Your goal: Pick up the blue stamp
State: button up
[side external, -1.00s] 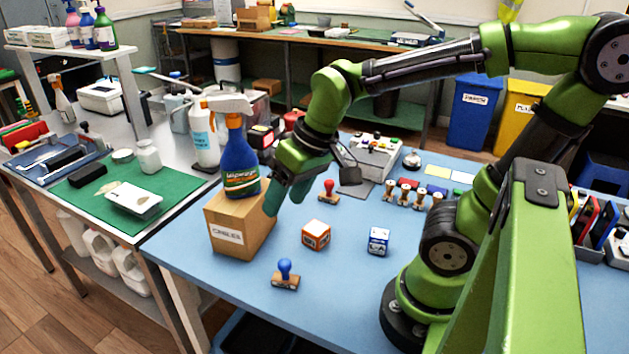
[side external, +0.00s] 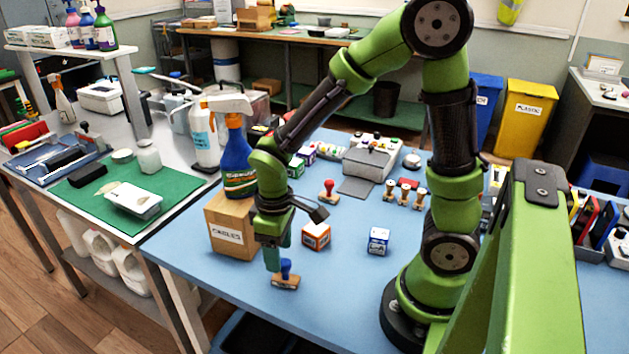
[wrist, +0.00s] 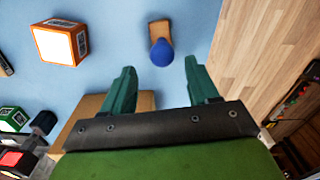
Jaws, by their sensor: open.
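The blue stamp (side external: 286,272) stands upright on the blue table near its front edge, with a round blue handle on a wooden base. In the wrist view the blue stamp (wrist: 161,50) lies just beyond and between the fingertips, apart from them. My gripper (side external: 273,262) points down directly above and slightly behind the stamp, overlapping its handle in the side view. In the wrist view my gripper (wrist: 160,78) has its two green fingers spread, with nothing between them.
A cardboard box (side external: 228,226) bearing a spray bottle (side external: 238,165) stands close to the left of my gripper. An orange cube (side external: 316,235) and a blue-and-white cube (side external: 378,240) sit to the right. A red stamp (side external: 328,190) stands farther back. The table front is clear.

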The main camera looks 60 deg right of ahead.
aim_at(280, 276)
jog(key=f, duration=0.6)
jog(key=shift+a+f, duration=0.2)
jog(key=shift+a, duration=0.05)
jog(key=c, duration=1)
